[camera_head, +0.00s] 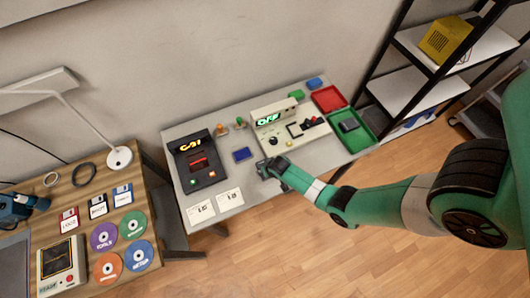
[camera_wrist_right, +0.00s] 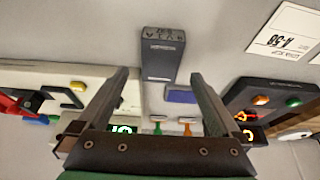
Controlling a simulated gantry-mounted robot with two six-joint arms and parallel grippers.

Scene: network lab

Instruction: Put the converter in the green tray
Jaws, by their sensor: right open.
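The converter seems to be the dark grey box (camera_wrist_right: 163,55) with a small printed label, lying on the grey table. In the right wrist view it lies ahead, between the lines of my two fingers. My right gripper (camera_head: 265,168) is over the table's front part, its fingers (camera_wrist_right: 160,95) spread and holding nothing. In the head view the gripper largely hides the box. The green tray (camera_head: 366,114) is at the table's right end, with a dark box (camera_head: 349,126) in it. My left gripper is not in view.
A red tray (camera_head: 328,99) adjoins the green one. A beige console (camera_head: 286,126) stands behind my gripper, a black console (camera_head: 196,163) to its left. A shelf rack (camera_head: 405,90) stands beyond the trays.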

